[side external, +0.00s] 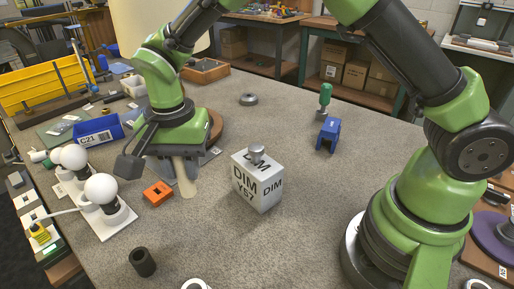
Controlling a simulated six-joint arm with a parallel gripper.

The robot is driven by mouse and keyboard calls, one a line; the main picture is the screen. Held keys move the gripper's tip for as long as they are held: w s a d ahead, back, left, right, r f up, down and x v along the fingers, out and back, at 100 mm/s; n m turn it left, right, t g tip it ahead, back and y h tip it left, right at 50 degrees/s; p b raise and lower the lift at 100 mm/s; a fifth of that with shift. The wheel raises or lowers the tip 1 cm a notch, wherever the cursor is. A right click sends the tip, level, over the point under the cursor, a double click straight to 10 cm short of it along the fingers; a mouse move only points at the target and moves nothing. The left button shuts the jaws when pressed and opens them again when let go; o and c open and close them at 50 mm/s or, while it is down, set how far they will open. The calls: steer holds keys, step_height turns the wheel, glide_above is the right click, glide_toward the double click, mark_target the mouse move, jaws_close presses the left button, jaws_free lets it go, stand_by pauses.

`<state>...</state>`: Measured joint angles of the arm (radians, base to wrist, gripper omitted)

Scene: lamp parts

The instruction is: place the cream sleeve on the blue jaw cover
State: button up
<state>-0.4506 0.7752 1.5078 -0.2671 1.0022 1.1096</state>
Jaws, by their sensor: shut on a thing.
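The cream sleeve (186,180) is a pale, slim, slightly tapered piece. It hangs below my gripper (180,163) at the left middle of the table, tilted a little. My gripper is shut on it; the dark gripper body hides its upper end. I cannot tell whether its lower end touches the table. The blue jaw cover (328,135) is a small blue block with a notch at its lower front. It sits on the right back part of the table, well apart from my gripper.
A white box (258,183) marked DIM stands between gripper and jaw cover, with a metal knob on top. An orange block (157,193) lies left of the sleeve. A green-handled tool (325,98) stands behind the jaw cover. A black tube (142,262) is in front.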

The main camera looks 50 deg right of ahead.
steer(key=w+d+r+m, duration=0.15)
steer(key=d+m, duration=0.35)
steer(key=d, duration=0.8)
steer(key=w+d+r+m, duration=0.1)
steer(key=d+r+m, duration=0.35)
steer(key=d, duration=0.75)
steer(key=m, duration=1)
glide_above(332, 124)
step_height(332, 124, down, 4)
steer(key=shift+f, duration=2.4)
steer(key=shift+f, duration=0.15)
steer(key=o, duration=0.9)
